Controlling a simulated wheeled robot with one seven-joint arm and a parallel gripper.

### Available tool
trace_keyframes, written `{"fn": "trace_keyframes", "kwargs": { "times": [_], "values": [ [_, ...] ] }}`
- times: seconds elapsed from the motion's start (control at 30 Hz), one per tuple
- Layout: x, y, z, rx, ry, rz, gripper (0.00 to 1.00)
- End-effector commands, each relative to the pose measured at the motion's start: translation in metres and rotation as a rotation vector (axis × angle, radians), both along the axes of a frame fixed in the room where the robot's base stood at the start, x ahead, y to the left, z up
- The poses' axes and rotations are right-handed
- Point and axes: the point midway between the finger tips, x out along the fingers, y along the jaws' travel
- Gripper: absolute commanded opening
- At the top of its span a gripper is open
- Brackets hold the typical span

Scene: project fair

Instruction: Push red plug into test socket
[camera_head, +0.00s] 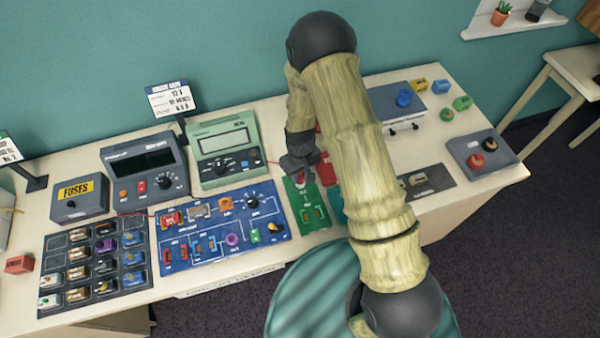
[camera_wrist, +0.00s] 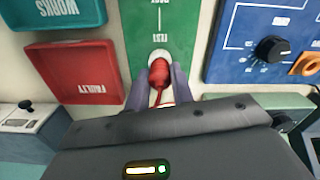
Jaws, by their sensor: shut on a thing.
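The red plug (camera_wrist: 158,73) is between my gripper's two grey fingers in the wrist view, with a thin red lead trailing from it. My gripper (camera_wrist: 157,86) is shut on the plug. The plug's far end meets the white ring of the test socket (camera_wrist: 160,54) on the green panel (camera_wrist: 145,22), below the word TEST. How deep the plug sits cannot be told. In the head view my gripper (camera_head: 299,167) is low over the top of the green panel (camera_head: 311,199), and hides most of the plug and socket.
The red FAULTY tray (camera_wrist: 75,72) and teal WORKS tray (camera_wrist: 57,12) lie beside the green panel. A blue board (camera_head: 205,252) with a knob and switches is on its other side. A green meter (camera_head: 225,147) stands behind; a dark meter (camera_head: 146,168) is farther left.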

Motion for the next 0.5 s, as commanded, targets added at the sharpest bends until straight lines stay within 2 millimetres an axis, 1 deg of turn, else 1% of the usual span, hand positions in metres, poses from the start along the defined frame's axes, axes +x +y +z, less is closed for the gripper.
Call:
{"fn": "trace_keyframes", "kwargs": {
  "times": [0.5],
  "values": [
    [0.0001,0.0,-0.0055,0.0,0.0,0.0,0.0]
  ]
}}
